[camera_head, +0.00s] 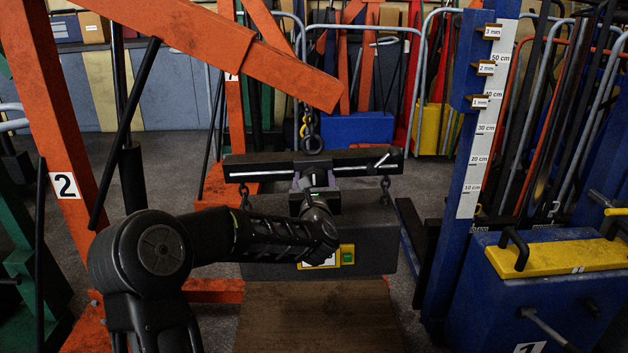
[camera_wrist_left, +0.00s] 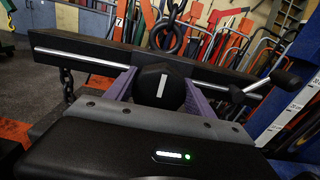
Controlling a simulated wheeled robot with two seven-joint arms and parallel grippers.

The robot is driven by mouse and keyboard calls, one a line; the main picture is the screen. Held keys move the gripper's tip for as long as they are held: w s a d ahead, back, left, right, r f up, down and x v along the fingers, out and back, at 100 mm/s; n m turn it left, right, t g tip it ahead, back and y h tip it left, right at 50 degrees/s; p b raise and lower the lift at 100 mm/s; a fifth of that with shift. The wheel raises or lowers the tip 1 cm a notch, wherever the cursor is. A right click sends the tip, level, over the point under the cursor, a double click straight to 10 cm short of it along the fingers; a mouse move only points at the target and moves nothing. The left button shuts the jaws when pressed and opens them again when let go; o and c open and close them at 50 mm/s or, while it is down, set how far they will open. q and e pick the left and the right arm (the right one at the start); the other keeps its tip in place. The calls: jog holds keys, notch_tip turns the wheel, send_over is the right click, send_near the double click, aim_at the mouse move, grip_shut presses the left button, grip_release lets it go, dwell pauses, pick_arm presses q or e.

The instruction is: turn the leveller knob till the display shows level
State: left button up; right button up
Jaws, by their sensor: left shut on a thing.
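The leveller (camera_head: 255,166) is a black beam hanging from a hook, with a dark grey load (camera_head: 375,240) chained below it. Its black knob (camera_wrist_left: 160,70), with a white mark standing nearly upright in the left wrist view, sits at the beam's middle. My left gripper (camera_head: 313,183) has its purple fingers on either side of the knob, shut on it. In the head view the gripper hides the knob. A yellow-framed green panel (camera_head: 347,254) is on the load's front. My forearm covers part of a second yellow-edged panel beside it; no reading is legible. My right gripper is not in view.
An orange crane frame (camera_head: 70,130) stands at left and its boom (camera_head: 220,45) reaches over the beam. A blue post with a height scale (camera_head: 481,125) and a blue jack with a yellow top (camera_head: 560,258) stand at right. A brown board (camera_head: 318,315) lies below the load.

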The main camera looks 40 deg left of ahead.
pick_arm(q)
jog(key=c, duration=0.3)
jog(key=shift+c, duration=0.2)
